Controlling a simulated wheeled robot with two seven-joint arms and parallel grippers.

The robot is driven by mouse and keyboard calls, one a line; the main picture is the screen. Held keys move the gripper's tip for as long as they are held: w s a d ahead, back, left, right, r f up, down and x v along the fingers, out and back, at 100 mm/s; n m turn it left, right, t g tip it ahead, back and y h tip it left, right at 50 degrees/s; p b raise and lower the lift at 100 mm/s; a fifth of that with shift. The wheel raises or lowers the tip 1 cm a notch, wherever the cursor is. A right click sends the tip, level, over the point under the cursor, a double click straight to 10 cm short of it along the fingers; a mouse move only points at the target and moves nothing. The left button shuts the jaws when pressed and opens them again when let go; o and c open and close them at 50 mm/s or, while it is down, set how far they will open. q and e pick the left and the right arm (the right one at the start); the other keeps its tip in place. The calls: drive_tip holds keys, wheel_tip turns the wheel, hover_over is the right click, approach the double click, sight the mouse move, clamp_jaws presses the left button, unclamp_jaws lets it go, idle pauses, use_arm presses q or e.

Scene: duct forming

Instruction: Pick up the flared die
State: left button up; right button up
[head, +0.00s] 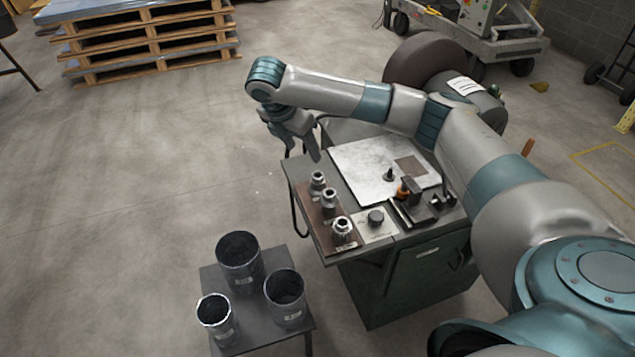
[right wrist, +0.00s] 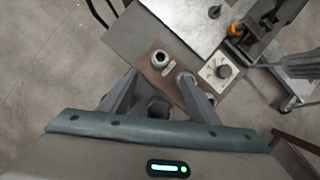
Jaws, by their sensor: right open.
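Three metal dies stand upright on a brown board (head: 318,215) along the bench's left side: a far die (head: 318,180), a middle die (head: 329,198) and a near die (head: 343,229). The near one has the widest bright rim. I cannot tell for sure which is the flared die. My right gripper (head: 303,150) hangs above the bench's far left corner, open and empty, apart from the dies. In the right wrist view its fingers (right wrist: 160,88) are spread, with one die (right wrist: 160,57) beyond them and another (right wrist: 187,77) by the right finger. My left gripper is not in view.
A black knob (head: 376,217) on a pale plate sits right of the near die. A pale metal sheet (head: 365,165) and dark tooling (head: 412,205) lie further right. Several dark cylindrical containers (head: 239,262) stand on a low table at front left. Wooden pallets (head: 150,40) are far back.

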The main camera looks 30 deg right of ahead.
drive_tip(key=p, duration=0.3)
approach(317, 176)
wheel_tip(317, 176, down, 3)
drive_tip(key=shift+s+d+f, duration=0.2)
drive_tip(key=shift+d+f, duration=0.25)
drive_tip(key=shift+d, duration=0.05)
drive_tip(key=shift+d+f, duration=0.15)
drive_tip(key=shift+f, duration=0.1)
drive_tip(key=p+x, duration=0.2)
drive_tip(key=x, duration=0.2)
drive_tip(key=shift+d+f, duration=0.1)
drive_tip(key=shift+f, duration=0.15)
drive_tip(key=shift+w, duration=0.1)
clamp_jaws()
